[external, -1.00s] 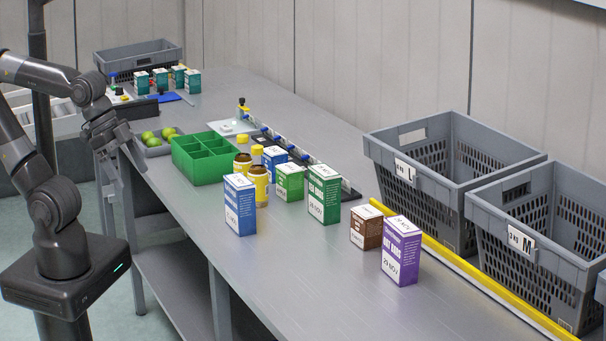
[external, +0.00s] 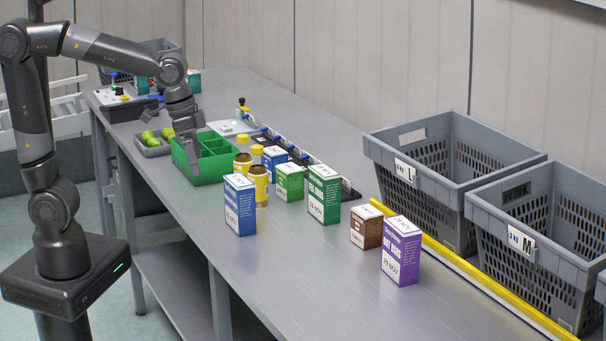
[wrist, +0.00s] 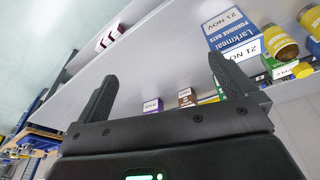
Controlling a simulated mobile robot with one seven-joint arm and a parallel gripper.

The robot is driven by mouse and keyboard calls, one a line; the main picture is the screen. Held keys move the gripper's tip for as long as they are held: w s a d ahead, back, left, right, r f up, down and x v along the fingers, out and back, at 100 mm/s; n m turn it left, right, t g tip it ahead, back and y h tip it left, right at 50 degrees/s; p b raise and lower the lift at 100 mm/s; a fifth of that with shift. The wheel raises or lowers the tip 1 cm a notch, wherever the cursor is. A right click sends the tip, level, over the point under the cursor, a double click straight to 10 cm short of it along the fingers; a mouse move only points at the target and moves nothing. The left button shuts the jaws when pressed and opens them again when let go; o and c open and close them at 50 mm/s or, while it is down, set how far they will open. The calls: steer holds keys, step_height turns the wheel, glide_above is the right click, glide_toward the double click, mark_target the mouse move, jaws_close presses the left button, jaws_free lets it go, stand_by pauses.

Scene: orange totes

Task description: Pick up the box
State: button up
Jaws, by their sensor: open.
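Several upright boxes stand on the grey table. They include a blue box (external: 240,205), a second blue box (external: 274,161), a green box (external: 290,181), a taller green box (external: 324,194), a brown box (external: 366,228) and a purple box (external: 401,252). The pictures do not show which one the task means. My gripper (external: 190,152) is over the green divided bin (external: 205,174), left of the boxes. In the wrist view its fingers (wrist: 162,70) are apart with nothing between them. The blue porridge oats box (wrist: 232,35) shows beyond the right finger, and the purple box (wrist: 152,106) lies between the fingers, farther off.
A tray of green fruit (external: 155,148) is left of the bin. The table front is clear.

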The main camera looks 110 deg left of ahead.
mark_target(240, 198)
steer(key=w+a+f+n+g, duration=0.1)
steer(key=a+f, duration=0.1)
steer(key=a, duration=0.3)
steer(key=w+a+f+n, duration=0.1)
steer(key=a+f, duration=0.1)
steer(key=a, duration=0.4)
steer(key=w+a+f+n+g, duration=0.1)
steer(key=a+f+n, duration=0.1)
steer(key=a, duration=0.3)
steer(key=shift+w+a+f+g+h, duration=0.25)
steer(key=shift+a+f+g+h, duration=0.05)
steer(key=shift+a+f, duration=0.25)
steer(key=shift+f, duration=0.15)
step_height(240, 198, down, 10)
steer(key=shift+f, duration=0.15)
steer(key=shift+w, duration=0.1)
steer(key=c, duration=1)
steer(key=shift+r, duration=0.2)
